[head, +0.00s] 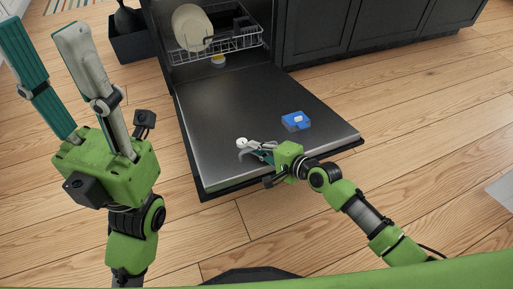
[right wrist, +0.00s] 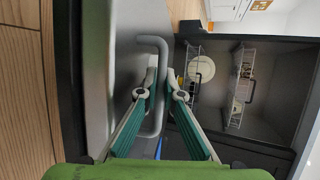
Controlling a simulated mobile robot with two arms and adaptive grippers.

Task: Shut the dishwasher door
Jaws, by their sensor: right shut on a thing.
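The dishwasher door (head: 225,105) hangs open, lowered nearly flat, with its inner side facing up. In the right wrist view a grey bar handle (right wrist: 152,40) stands out from the door's metal face (right wrist: 125,60). My right gripper (head: 243,148) is over the door's near part, its fingers shut on the handle. Its fingertips also show in the right wrist view (right wrist: 161,78), one on each side of the bar. In the head view the fingers mostly hide the handle. My left gripper (head: 42,28) is raised at the left, open and empty, apart from the door.
A blue item (head: 296,121) sits on the door's inner side. Inside the dishwasher a wire rack (head: 235,42) holds a pale plate (head: 191,27). Dark cabinets (head: 330,35) stand to the right. Wooden floor (head: 420,130) is clear on the right.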

